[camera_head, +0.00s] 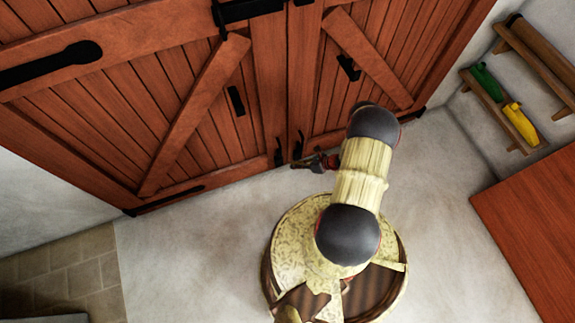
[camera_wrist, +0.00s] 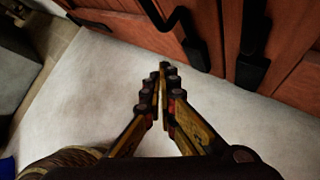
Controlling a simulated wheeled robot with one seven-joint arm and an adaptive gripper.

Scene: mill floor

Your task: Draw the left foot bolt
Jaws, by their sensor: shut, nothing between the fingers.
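The left foot bolt (camera_head: 278,153) is a black fitting at the foot of the left door leaf, beside the seam between the leaves. In the wrist view a black bolt with a bent handle (camera_wrist: 178,22) stands on the left, its lower end near the floor. A second black bolt (camera_head: 298,146) is on the right leaf; it also shows in the wrist view (camera_wrist: 252,45). My gripper (camera_head: 296,165) is shut and empty, low in front of the door foot.
The large red-brown plank doors (camera_head: 95,120) are closed. A wall shelf (camera_head: 490,110) on the right holds a green item (camera_head: 486,82) and a yellow item (camera_head: 520,123). A red-brown tabletop (camera_head: 535,225) is at lower right. The pale floor (camera_head: 180,255) left of me is clear.

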